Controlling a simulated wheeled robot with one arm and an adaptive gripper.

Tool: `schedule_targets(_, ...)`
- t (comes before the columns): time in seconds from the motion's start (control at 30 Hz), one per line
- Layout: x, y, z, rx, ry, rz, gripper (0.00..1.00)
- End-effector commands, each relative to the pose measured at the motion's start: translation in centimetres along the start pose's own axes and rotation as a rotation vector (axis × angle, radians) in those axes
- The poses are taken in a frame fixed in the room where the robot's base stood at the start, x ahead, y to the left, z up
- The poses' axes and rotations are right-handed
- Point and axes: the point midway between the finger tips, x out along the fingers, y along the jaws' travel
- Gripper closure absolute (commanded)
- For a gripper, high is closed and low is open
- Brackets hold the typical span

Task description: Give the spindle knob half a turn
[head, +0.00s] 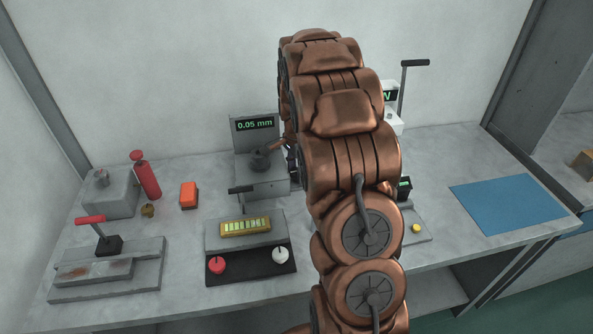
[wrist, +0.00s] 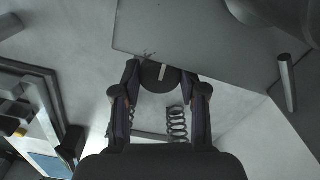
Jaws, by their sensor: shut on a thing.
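The spindle knob (wrist: 153,78) is a dark round disc with a pale mark across its face, at the edge of a grey plate in the wrist view. My gripper (wrist: 161,80) has a finger on each side of it and is shut on it. Part of the knob's rim is hidden by the fingers. In the head view, my copper arm hides most of the gripper and the place where it grips. A gauge stand (head: 256,137) reading 0.05 mm stands just left of the arm, with a dark round part on it.
A red cylinder (head: 147,176), an orange block (head: 188,195) and a red-handled press (head: 103,240) stand at left. A black tray (head: 250,266) with red and white knobs is in front. A blue mat (head: 508,203) lies at right. A white lever machine is partly behind my arm.

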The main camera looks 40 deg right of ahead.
Motion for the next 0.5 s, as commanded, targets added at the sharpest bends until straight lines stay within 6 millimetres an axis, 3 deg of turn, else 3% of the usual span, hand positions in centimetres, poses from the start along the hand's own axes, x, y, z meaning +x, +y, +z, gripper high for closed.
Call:
schedule_targets(0.03,-0.1,-0.1,-0.06,0.0,0.002,-0.004,0.93)
schedule_targets(0.07,-0.1,-0.09,-0.05,0.0,0.002,-0.003,0.57)
schedule_targets(0.1,-0.1,-0.09,-0.05,0.001,0.002,-0.003,0.53)
schedule_targets(0.3,-0.07,-0.05,-0.03,0.001,0.001,-0.002,0.33)
schedule_targets(0.5,-0.04,-0.03,-0.01,0.001,0.001,-0.001,0.33)
